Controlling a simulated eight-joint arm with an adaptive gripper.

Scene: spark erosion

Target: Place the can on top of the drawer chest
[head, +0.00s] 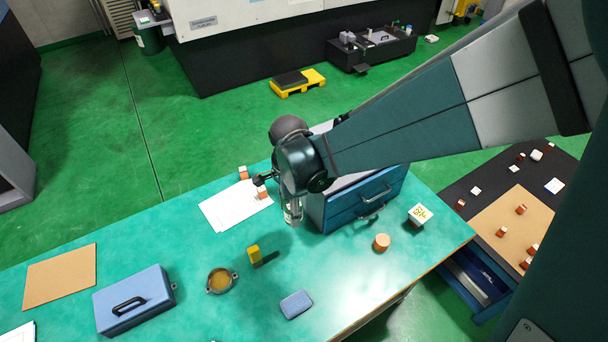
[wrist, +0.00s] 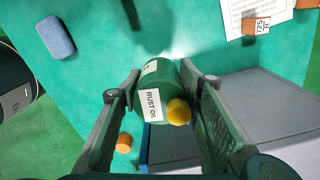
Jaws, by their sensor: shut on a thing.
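The can (wrist: 162,90) is a green cylinder with a white "RUST OIL" label and a yellow cap. In the wrist view my gripper (wrist: 160,78) has a finger on each side of it and is shut on it. In the head view my gripper (head: 293,215) is beside the left end of the drawer chest; the arm and wrist hide most of the can. The drawer chest (head: 362,200) is blue with handled drawer fronts. Its grey top (wrist: 265,108) shows at the lower right of the wrist view, and my arm partly covers it in the head view.
Left of the chest lie white paper (head: 228,210) and small labelled blocks (head: 243,173). In front are a yellow block (head: 254,253), a round dish (head: 221,281), a blue sponge-like block (head: 296,304) and a blue case (head: 133,299). An orange cylinder (head: 381,242) and a white cube (head: 420,215) stand right.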

